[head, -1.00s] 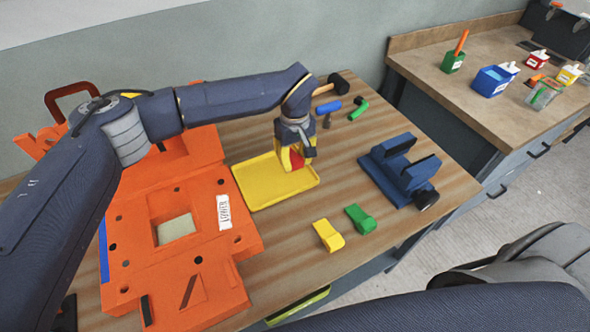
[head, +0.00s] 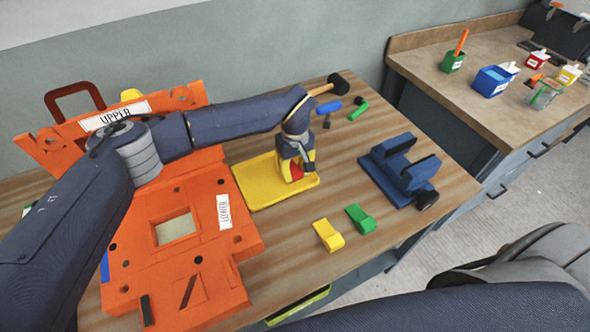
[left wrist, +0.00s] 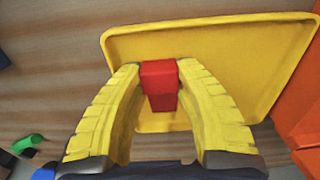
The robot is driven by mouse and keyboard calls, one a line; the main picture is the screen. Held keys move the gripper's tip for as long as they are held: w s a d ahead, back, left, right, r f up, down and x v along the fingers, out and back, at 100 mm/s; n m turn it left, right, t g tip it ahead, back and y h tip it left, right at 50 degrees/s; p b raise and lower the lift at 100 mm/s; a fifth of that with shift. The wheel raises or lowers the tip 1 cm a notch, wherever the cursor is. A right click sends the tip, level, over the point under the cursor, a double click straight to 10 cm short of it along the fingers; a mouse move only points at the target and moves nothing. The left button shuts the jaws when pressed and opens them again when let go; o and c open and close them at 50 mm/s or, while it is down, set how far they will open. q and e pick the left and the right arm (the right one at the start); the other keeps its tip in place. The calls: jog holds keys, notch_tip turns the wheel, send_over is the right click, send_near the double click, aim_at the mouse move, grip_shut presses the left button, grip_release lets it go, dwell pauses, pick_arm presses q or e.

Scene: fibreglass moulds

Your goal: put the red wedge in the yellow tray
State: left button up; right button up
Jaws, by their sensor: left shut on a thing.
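The red wedge (left wrist: 160,82) is between the yellow fingers of my left gripper (left wrist: 158,78), which is shut on it. In the head view the red wedge (head: 296,171) shows low between the fingers of the left gripper (head: 297,172). The yellow tray (head: 258,181) lies flat on the table, and the gripper is over its right part. In the left wrist view the yellow tray (left wrist: 225,50) spreads behind the wedge. I cannot tell whether the wedge touches the tray floor. My right gripper is not in view.
An orange mould (head: 205,255) stands left of the tray. A blue clamp (head: 400,172) is to the right. A yellow wedge (head: 328,235) and a green wedge (head: 360,218) lie in front. A mallet (head: 335,84) and small tools lie behind.

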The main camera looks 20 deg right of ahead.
aim_at(295, 170)
pick_arm(q)
jog(key=o, duration=1.1)
jog(key=shift+f, duration=0.1)
notch_tip(295, 170, up, 12)
